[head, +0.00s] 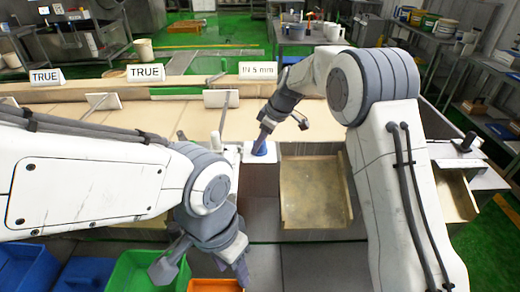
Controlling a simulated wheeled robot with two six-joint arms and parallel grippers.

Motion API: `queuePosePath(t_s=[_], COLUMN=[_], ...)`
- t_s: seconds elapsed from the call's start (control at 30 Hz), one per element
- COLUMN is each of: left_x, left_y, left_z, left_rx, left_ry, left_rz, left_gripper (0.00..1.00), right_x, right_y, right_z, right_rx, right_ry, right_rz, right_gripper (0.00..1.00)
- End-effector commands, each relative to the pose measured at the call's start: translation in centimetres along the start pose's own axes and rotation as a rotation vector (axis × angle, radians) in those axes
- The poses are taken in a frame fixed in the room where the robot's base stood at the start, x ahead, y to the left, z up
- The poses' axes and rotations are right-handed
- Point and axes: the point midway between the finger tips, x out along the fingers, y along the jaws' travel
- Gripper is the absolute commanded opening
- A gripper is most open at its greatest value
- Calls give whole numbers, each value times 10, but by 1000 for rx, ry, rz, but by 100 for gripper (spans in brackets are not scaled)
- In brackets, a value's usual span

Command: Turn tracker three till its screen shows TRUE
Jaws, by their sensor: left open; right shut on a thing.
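Three white screens stand along the back of the belts. The left screen (45,77) and the middle screen (146,72) read TRUE. The third screen (258,70) seems to read "IN 5 mm". A blue knob (260,150) sits on a white housing at the front end of the belt, below the third screen. My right gripper (266,138) is shut on this knob from above and partly hides it. My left gripper (205,271) is open and empty at the lower middle, over the bins and apart from the knob.
A tan chute (312,192) slopes down just right of the knob. A green bin (130,272), blue bins (25,268) and an orange bin (215,286) stand at the bottom. Another white housing (470,166) is at the right, beyond my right arm.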

Motion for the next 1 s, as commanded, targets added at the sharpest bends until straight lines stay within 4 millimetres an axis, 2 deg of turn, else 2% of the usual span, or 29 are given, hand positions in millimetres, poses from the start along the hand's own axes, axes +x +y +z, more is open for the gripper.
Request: queuePosePath(t_s=[0.33, 0.87, 0.9, 0.93, 1.0], left_x=[8, 8, 8, 8, 8], left_y=[0, -1, -1, -1, -1], left_z=[0, 0, 0, 0, 0], left_rx=[0, 0, 0, 0, 0], left_ry=[0, 0, 0, 0, 0], left_rz=[0, 0, 0, 0, 0], left_gripper=[50, 50, 50, 50, 50], right_x=[0, 0, 0, 0, 0], right_y=[1, 1, 1, 1, 0], right_z=[1, 1, 1, 1, 1], right_rx=[-121, -139, -139, -139, -139], right_ry=[-2, -3, -3, -2, -2], right_rz=[-50, -57, -57, -57, -57], right_gripper=[0, 0, 68, 80, 83])
